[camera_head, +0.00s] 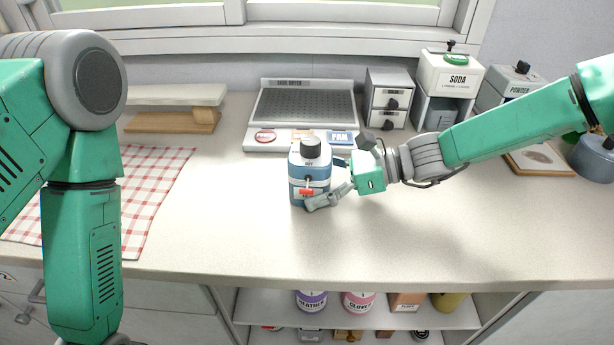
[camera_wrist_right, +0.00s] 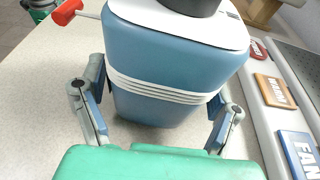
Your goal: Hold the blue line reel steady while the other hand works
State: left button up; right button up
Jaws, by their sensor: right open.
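The blue line reel (camera_head: 297,184) stands upright on the counter, a blue box with a white top, a black knob and a red-tipped crank. In the right wrist view the reel (camera_wrist_right: 165,75) fills the middle, with white line wound around it. My right gripper (camera_head: 328,183) is open at the reel's right side. In the wrist view its fingers (camera_wrist_right: 157,108) stand on either side of the reel's lower part. A gap shows at the left finger; I cannot tell whether the right finger touches. My left arm comes down at the left; its gripper is outside the view.
A label rack (camera_head: 262,145) with coloured tags and a grey drying tray (camera_head: 305,108) lie behind the reel. Small drawers (camera_head: 388,98) and a soda box (camera_head: 449,75) stand at the back right. A checked cloth (camera_head: 150,190) lies left. The front counter is clear.

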jog(key=shift+d, duration=0.4)
jog(key=c, duration=0.9)
jog(key=shift+o, duration=0.2)
jog(key=shift+a, duration=0.35)
jog(key=shift+d, duration=0.2)
